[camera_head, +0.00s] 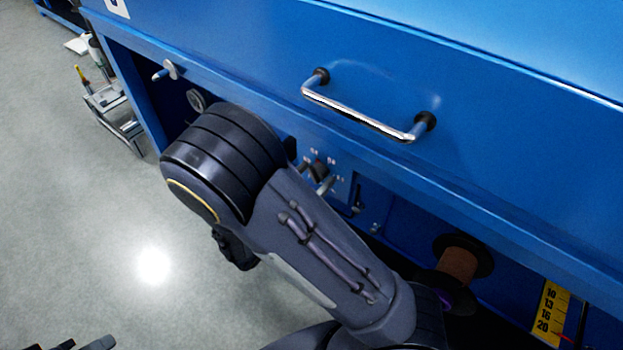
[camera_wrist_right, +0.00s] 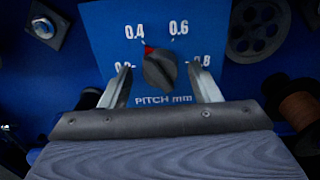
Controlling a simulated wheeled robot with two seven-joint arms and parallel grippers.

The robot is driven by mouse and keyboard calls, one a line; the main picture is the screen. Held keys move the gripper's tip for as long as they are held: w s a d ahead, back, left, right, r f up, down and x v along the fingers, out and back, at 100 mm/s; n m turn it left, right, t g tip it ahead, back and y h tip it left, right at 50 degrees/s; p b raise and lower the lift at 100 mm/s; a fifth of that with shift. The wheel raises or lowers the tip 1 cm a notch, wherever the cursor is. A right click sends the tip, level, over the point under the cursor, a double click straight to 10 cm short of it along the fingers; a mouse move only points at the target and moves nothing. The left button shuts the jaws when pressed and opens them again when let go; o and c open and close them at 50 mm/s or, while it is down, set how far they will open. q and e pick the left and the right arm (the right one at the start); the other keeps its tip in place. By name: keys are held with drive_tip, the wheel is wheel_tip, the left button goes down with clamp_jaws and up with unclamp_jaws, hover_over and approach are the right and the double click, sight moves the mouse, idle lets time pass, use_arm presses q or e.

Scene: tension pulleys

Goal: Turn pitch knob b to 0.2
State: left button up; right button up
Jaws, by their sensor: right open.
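The dark pitch knob (camera_wrist_right: 160,70) sits on a blue dial plate marked "PITCH mm" in the right wrist view. Its red mark points up and slightly left, close to 0.4. My right gripper (camera_wrist_right: 161,83) is open, with one finger on each side of the knob and gaps between. In the head view the knob (camera_head: 318,171) is small, with my right gripper (camera_head: 314,177) in front of it, partly hidden by my arm. Whether a dark shape at the bottom left is my left gripper is unclear.
A blue machine front carries a metal handle (camera_head: 365,112) above the dial. A copper-coloured spool (camera_head: 458,266) and a yellow scale (camera_head: 550,312) are to the right. A pulley wheel (camera_wrist_right: 258,30) is beside the dial plate. Open grey floor (camera_head: 60,220) lies left.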

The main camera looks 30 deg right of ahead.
drive_tip(key=c, duration=1)
drive_tip(key=shift+r+p, duration=0.15)
drive_tip(key=shift+p, duration=0.45)
drive_tip(key=n+p, duration=0.6)
drive_tip(key=p, duration=0.2)
drive_tip(key=shift+s+r+n+p, duration=0.1)
drive_tip(key=shift+n+p, duration=0.25)
drive_tip(key=shift+n, duration=0.05)
drive_tip(key=n+p, duration=0.2)
drive_tip(key=n, duration=0.1)
drive_tip(key=shift+p, duration=0.3)
drive_tip(key=shift+f+n+p, duration=0.2)
drive_tip(key=shift+n+p, duration=0.4)
drive_tip(key=shift+n, duration=0.3)
drive_tip(key=shift+f, duration=0.1)
drive_tip(key=o, duration=1)
